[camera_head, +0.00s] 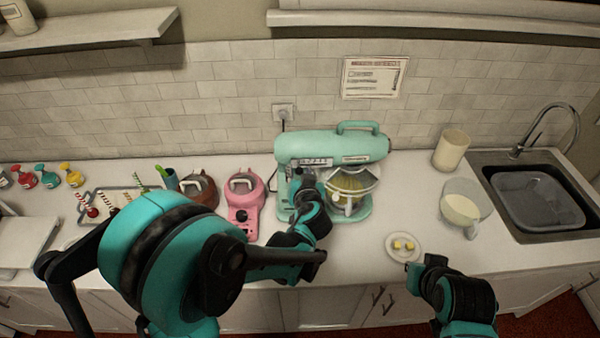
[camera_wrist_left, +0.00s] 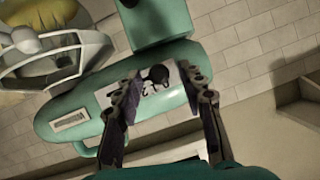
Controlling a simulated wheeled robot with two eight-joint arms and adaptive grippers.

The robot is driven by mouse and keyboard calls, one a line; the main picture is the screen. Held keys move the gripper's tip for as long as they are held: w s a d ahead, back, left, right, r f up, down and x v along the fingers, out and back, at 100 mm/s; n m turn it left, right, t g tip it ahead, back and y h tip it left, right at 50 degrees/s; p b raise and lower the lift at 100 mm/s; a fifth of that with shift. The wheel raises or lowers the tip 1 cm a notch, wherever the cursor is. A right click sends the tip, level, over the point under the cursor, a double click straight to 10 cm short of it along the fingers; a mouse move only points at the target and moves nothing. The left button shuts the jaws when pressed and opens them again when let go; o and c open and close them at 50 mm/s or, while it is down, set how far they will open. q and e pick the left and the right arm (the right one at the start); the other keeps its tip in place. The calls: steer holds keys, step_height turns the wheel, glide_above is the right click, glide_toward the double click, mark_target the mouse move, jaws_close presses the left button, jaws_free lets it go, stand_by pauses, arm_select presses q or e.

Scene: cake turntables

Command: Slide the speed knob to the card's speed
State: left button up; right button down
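The teal stand mixer (camera_head: 325,146) stands against the back of the counter, its whisk in a glass bowl. A pale speed panel (camera_head: 312,162) is on its side. In the left wrist view a dark round knob (camera_wrist_left: 158,74) shows on the marked panel. My left gripper (camera_head: 305,182) is at the mixer's side, just below the panel. In the wrist view its two fingers (camera_wrist_left: 158,88) are apart, one on each side of the knob; contact cannot be told. The card (camera_head: 374,77) hangs on the wall, its writing too small to read. My right gripper (camera_head: 425,266) is above the counter's front edge, away from the mixer.
A pink device (camera_head: 245,205) and a brown one (camera_head: 200,190) stand left of the mixer.

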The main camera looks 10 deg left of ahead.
arm_select(q)
jaws_close()
steer(key=shift+w+d+b, duration=0.2)
steer(key=shift+d+b, duration=0.15)
steer(key=shift+d, duration=0.35)
jaws_free()
steer(key=shift+a, duration=0.1)
steer(key=shift+s, duration=0.1)
steer(key=v, duration=1.2)
